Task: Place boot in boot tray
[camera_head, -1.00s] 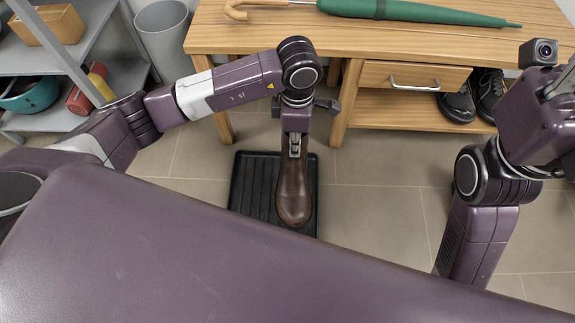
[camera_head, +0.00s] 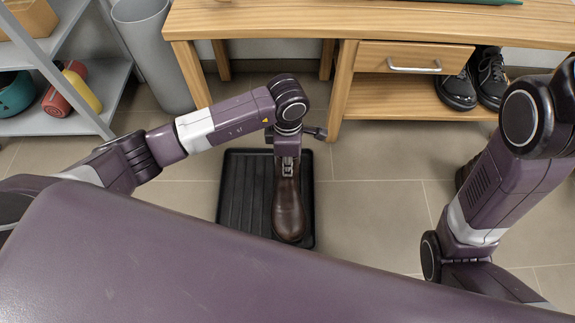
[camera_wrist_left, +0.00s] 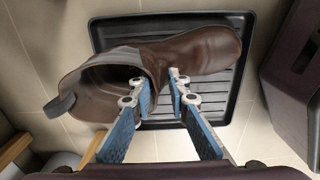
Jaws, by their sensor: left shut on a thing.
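The brown boot (camera_head: 288,215) is in my left gripper (camera_head: 288,170), over the right part of the black ribbed boot tray (camera_head: 238,195) on the floor. In the left wrist view the boot (camera_wrist_left: 195,52) has its open shaft to the left, beyond the tray's edge, and its toe over the tray (camera_wrist_left: 235,105). My left gripper's blue fingers (camera_wrist_left: 158,85) are shut on the boot near its shaft. I cannot tell whether the boot touches the tray. My right gripper is out of view; only its arm shows at the right.
A wooden bench (camera_head: 390,22) with a drawer stands behind the tray, black shoes (camera_head: 470,82) on its lower shelf. A grey bin (camera_head: 152,55) and a grey shelf unit (camera_head: 85,100) are at the left.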

